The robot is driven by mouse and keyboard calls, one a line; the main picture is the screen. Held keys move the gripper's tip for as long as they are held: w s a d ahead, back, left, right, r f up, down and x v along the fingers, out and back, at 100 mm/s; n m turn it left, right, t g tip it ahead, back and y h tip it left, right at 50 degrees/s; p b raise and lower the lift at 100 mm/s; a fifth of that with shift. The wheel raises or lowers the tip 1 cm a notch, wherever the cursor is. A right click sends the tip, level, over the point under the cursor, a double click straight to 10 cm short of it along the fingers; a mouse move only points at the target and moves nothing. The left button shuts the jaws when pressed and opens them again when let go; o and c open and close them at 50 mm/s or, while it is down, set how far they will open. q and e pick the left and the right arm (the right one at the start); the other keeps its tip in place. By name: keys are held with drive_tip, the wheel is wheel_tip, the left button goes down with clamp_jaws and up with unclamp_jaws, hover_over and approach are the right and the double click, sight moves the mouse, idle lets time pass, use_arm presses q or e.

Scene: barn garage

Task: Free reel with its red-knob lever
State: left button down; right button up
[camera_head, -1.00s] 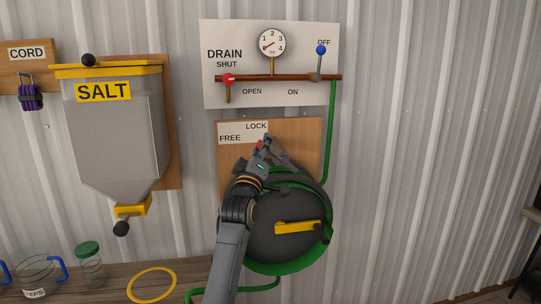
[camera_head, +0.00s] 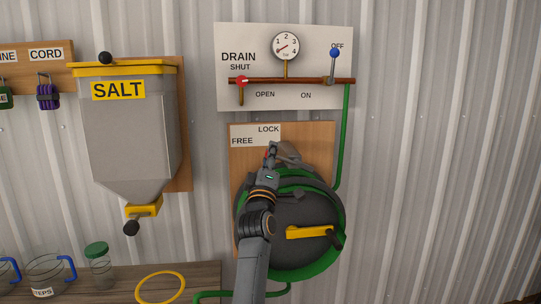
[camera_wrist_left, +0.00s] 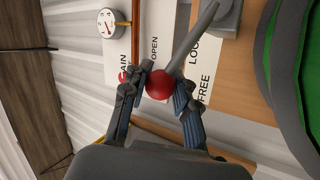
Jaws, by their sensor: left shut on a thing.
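The hose reel (camera_head: 300,213) is a dark drum with green hose and a yellow crank, on a wooden board marked LOCK and FREE. My left gripper (camera_head: 270,152) is in front of the board, just below the label and above the drum. In the left wrist view its fingers are shut on the red knob (camera_wrist_left: 159,85). The grey lever (camera_wrist_left: 193,38) runs from the knob to its mount. The knob appears in line with the word FREE (camera_wrist_left: 204,89) there. In the head view my gripper hides most of the lever and knob. My right gripper is not in view.
A white DRAIN panel (camera_head: 230,98) with gauge, copper pipe, red handle and blue-knobbed lever hangs above the reel. A SALT hopper (camera_head: 130,130) hangs to the left. Jars and a yellow ring (camera_head: 160,288) are on the bench below. The wall at the right is clear.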

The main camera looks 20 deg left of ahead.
use_arm(q)
drive_tip(key=c, duration=1.4)
unclamp_jaws()
drive_tip(key=shift+d+f, duration=0.1)
drive_tip(key=shift+f, duration=0.05)
drive_tip(key=o, duration=0.4)
drive_tip(key=shift+s, duration=0.1)
drive_tip(key=shift+c, duration=0.2)
drive_tip(key=v, duration=0.7)
drive_tip(key=shift+s, duration=0.2)
drive_tip(key=shift+d, duration=0.1)
